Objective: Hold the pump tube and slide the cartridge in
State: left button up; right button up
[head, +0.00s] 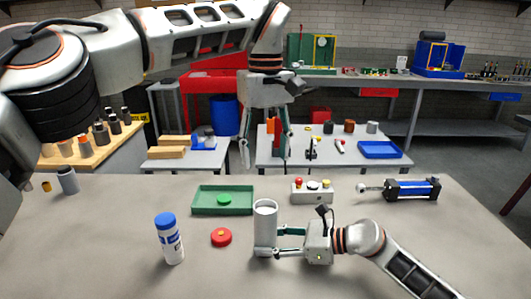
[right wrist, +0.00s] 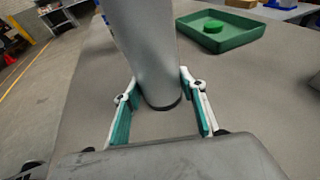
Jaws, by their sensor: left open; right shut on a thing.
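The pump tube (head: 265,230) is a grey, open-topped cylinder standing upright on the table. My right gripper (head: 275,243) is shut around its lower part from the right; the right wrist view shows the tube (right wrist: 146,50) between the two teal-padded fingers. A white bottle-like cylinder with a blue cap and blue label, seemingly the cartridge (head: 170,242), stands upright to the left of the tube, apart from it. My left gripper (head: 263,150) is open, fingers pointing down, high above the tube, with no held thing visible. The inside of the tube is hidden.
A red disc (head: 221,237) lies between cartridge and tube. Behind it is a green tray (head: 198,209) holding a green disc (head: 225,200). A button box (head: 312,196) and a blue cylinder device (head: 412,189) stand to the right. A small grey cup (head: 67,180) is at far left.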

dwell(0.3)
jog(key=o, duration=1.7)
jog(key=shift+c, duration=0.2)
